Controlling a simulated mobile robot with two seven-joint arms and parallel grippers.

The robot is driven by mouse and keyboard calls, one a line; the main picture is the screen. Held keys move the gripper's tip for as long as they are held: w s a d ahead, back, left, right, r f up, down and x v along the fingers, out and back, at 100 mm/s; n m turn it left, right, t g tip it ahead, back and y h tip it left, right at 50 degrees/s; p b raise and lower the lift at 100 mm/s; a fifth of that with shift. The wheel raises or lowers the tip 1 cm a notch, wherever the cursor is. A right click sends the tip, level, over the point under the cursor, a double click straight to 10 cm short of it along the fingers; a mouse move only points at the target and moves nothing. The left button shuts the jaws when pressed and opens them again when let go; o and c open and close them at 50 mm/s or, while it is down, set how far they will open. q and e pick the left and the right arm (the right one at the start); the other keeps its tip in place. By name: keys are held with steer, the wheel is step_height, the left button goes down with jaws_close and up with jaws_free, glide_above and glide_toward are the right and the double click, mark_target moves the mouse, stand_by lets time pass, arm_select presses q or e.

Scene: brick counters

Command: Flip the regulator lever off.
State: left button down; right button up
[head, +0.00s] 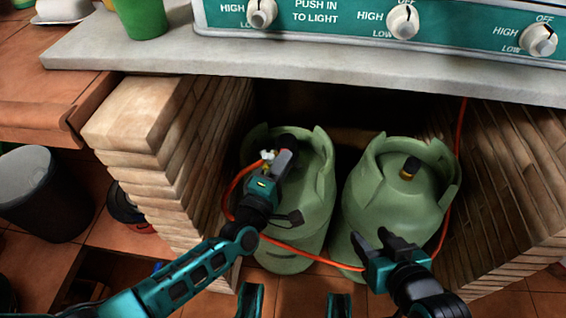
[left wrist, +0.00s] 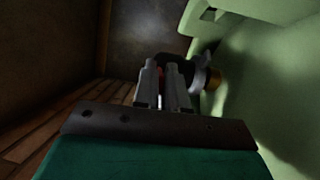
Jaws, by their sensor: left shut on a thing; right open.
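Two green gas cylinders stand under the counter, a left one (head: 316,185) and a right one (head: 385,205). A regulator (head: 268,157) sits on top of the left cylinder, with an orange hose leading from it. My left gripper (head: 281,160) is at this regulator and covers part of it. In the left wrist view, its fingers (left wrist: 162,78) are shut on the regulator lever, with a bit of red between them. The dark regulator body and brass valve (left wrist: 215,80) show just behind; the lever is mostly hidden. My right gripper (head: 370,243) is open and empty before the right cylinder.
Brick walls (head: 160,130) flank the cylinders on the left and right. The grey counter slab (head: 300,58) overhangs them, under a teal stove panel (head: 330,15) with knobs. The orange hose (head: 310,255) loops in front. A dark bin (head: 40,190) stands at left.

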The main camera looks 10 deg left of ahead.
arm_select(q)
steer(key=c, duration=1.3)
jaws_free()
steer(key=shift+o, duration=0.2)
steer(key=shift+s, duration=0.15)
